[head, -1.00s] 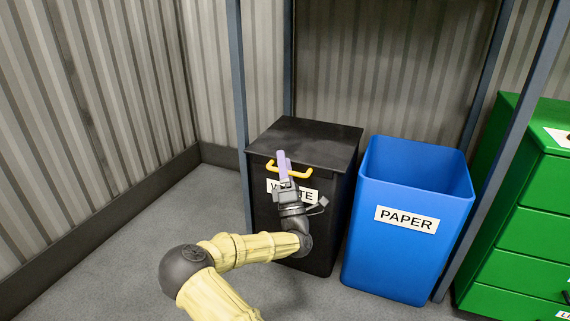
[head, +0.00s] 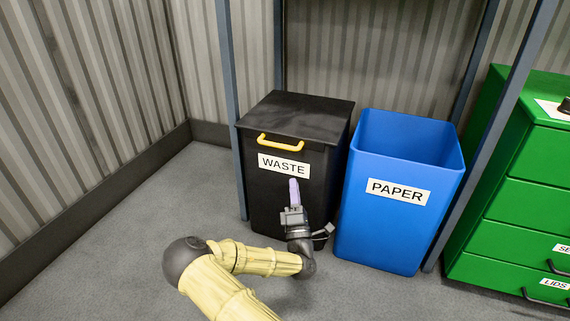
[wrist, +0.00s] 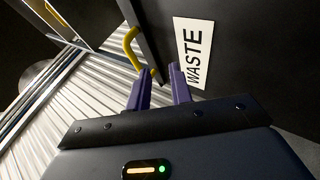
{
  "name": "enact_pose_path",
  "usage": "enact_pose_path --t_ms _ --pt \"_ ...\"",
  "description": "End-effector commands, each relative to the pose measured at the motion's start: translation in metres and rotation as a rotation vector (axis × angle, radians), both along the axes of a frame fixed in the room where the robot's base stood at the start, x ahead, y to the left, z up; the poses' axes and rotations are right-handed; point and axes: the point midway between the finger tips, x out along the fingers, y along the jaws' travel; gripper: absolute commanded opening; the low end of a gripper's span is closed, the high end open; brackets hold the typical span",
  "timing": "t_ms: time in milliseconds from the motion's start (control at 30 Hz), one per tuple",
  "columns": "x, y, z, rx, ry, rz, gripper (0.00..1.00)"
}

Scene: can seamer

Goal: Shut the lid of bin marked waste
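The black bin marked WASTE (head: 262,205) stands on the floor, with a white label on its front. Its black lid (head: 300,113) lies flat across the top and looks closed. A yellow handle (head: 280,142) sits on the lid's front edge; it also shows in the wrist view (wrist: 131,48). My gripper (head: 294,183) is in front of the bin, below the handle and just under the label, apart from the handle. In the wrist view my gripper (wrist: 160,75) shows two purple fingers with an empty gap between them, near the WASTE label (wrist: 194,54).
A blue open-topped bin marked PAPER (head: 390,235) stands close on the right. Beyond it is a green drawer cabinet (head: 510,200). Blue-grey posts (head: 231,90) frame the bins. Bare floor (head: 130,230) lies to the left, bounded by a corrugated wall.

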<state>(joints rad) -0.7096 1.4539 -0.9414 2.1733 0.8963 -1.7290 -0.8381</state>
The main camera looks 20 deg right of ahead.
Motion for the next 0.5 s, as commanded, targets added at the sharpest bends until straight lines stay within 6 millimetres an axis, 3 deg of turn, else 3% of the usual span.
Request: enact_pose_path --t_ms 500 --pt "-0.01 -0.003 -0.015 -0.003 -0.005 0.001 0.22"
